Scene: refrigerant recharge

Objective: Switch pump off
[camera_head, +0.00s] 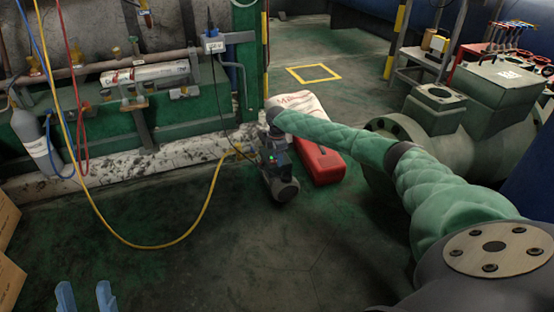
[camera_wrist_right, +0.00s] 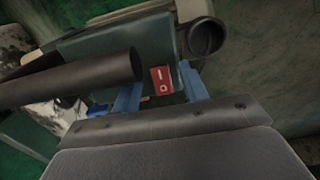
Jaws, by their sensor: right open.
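The vacuum pump (camera_head: 282,187) stands on the floor, a dark unit with a small green light, partly hidden behind my right wrist. In the right wrist view, the pump's dark green body (camera_wrist_right: 108,47) fills the upper middle. A small red switch (camera_wrist_right: 161,80) with white marks is on it. My right gripper (camera_wrist_right: 160,88) is open, with its blue fingers on either side of the switch. Whether a finger touches it I cannot tell. My left gripper (camera_head: 85,295) is open and empty at the bottom left of the head view, far from the pump.
A yellow hose (camera_head: 205,215) loops over the floor to the pump. A large green machine (camera_head: 440,140) stands at the right. The floor in front is clear.

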